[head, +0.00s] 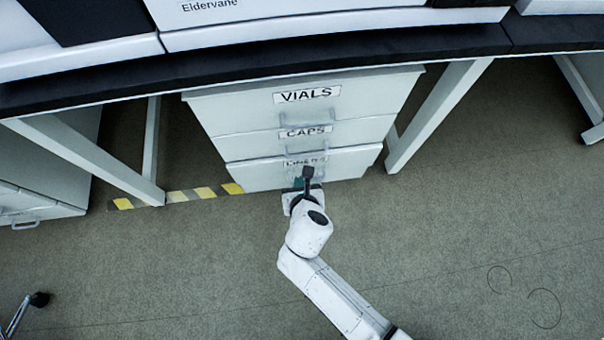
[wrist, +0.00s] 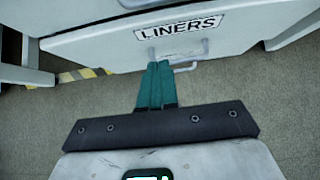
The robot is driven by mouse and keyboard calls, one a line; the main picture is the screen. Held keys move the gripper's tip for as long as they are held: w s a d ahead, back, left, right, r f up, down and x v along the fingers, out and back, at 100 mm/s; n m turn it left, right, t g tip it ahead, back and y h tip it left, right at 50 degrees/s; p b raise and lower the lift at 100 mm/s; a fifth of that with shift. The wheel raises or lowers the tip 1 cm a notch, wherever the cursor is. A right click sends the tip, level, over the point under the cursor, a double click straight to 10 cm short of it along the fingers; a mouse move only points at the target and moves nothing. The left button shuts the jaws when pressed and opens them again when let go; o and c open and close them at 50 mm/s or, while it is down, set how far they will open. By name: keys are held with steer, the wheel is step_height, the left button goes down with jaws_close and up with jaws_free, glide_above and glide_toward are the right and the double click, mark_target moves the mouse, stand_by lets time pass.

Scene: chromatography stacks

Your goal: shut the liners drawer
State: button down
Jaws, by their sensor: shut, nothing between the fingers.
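The liners drawer (head: 252,176) is the lowest of three drawers in a white cabinet under the bench. Its label (wrist: 178,26) reads LINERS in the wrist view, and its front (wrist: 100,52) fills the top of that view.
The vials drawer (head: 240,110) and caps drawer (head: 240,145) above look shut. White bench legs (head: 440,115) stand either side of the cabinet. Yellow-black floor tape (head: 180,196) runs left of it. Another cabinet (head: 40,195) is at far left. The floor in front is clear.

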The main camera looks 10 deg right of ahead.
steer(key=w+f+b, duration=0.1)
steer(key=w, duration=0.3)
steer(key=w+f+b, duration=0.1)
steer(key=w, duration=0.1)
steer(key=shift+w+d+f+b, duration=0.1)
steer(key=shift+w+f+b, duration=0.1)
steer(key=shift+f+b, duration=0.1)
steer(key=shift+w+r+p, duration=0.15)
steer(key=shift+w+p, duration=0.4)
steer(key=shift+w, duration=0.7)
